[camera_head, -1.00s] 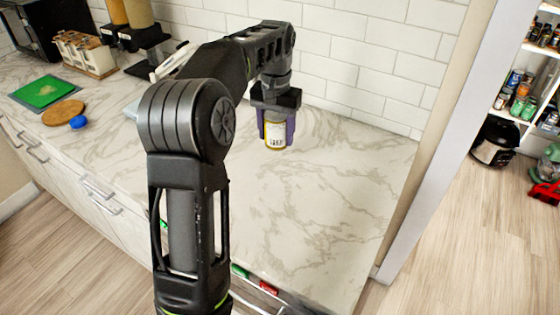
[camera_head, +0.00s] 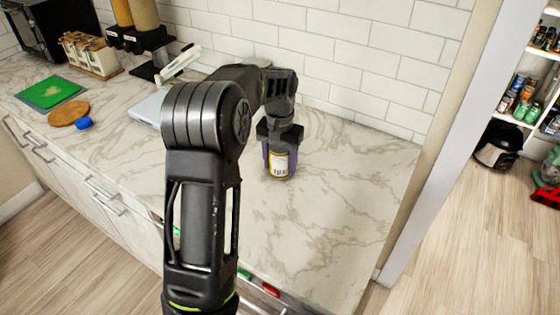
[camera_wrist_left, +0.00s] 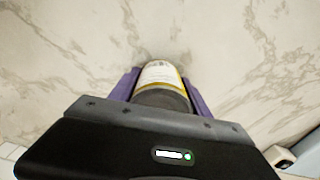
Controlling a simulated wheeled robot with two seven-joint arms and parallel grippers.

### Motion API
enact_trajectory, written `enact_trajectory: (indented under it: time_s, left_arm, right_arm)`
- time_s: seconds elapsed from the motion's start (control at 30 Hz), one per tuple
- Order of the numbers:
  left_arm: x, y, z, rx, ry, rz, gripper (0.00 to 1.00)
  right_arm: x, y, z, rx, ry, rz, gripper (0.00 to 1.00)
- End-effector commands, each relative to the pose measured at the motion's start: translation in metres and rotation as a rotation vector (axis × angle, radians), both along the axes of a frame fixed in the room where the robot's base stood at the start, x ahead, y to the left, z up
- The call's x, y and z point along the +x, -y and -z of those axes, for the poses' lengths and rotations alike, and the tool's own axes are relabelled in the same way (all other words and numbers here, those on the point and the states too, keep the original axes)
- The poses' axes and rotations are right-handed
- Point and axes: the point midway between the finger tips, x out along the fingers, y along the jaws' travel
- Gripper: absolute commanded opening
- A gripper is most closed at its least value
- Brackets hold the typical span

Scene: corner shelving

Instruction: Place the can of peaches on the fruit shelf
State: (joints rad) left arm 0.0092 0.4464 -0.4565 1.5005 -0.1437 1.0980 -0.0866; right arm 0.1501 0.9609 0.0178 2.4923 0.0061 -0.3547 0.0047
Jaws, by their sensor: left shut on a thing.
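A can (camera_head: 280,165) with a white and yellow label is in the left gripper in the head view, low over or on the marble counter (camera_head: 335,215). I cannot tell whether it touches the counter, nor read its label. My left gripper (camera_head: 279,158) points down and is shut on the can, with purple fingers on both sides. In the left wrist view the can (camera_wrist_left: 161,75) sits between the purple fingers. My right gripper is not in view.
A pantry with shelves of cans and jars (camera_head: 520,98) stands at the far right, past a white door frame (camera_head: 440,150). A black pot-like appliance (camera_head: 497,145) is on its floor. A green cutting board (camera_head: 50,92), a round wooden board (camera_head: 68,113) and a silver device (camera_head: 150,106) are on the counter's left.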

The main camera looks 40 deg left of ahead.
Motion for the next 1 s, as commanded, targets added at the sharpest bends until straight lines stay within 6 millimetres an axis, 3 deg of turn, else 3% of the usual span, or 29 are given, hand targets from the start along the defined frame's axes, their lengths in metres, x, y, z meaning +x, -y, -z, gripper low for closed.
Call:
enact_trajectory:
  time_s: [0.37, 0.4, 0.67, 1.0]
  left_arm:
    - [0.0006, -0.0001, 0.0043, 0.001, 0.002, 0.001, 0.00]
    - [0.0003, 0.0000, 0.0044, 0.001, 0.002, 0.001, 0.57]
    - [0.0003, 0.0001, 0.0038, 0.001, 0.002, 0.001, 0.77]
    - [0.0006, 0.0000, -0.0010, 0.001, 0.003, 0.001, 0.77]
  right_arm:
    - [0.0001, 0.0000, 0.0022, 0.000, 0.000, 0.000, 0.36]
    - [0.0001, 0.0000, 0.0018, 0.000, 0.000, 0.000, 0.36]
    - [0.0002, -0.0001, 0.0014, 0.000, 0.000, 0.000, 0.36]
    - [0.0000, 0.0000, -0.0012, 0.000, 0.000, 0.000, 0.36]
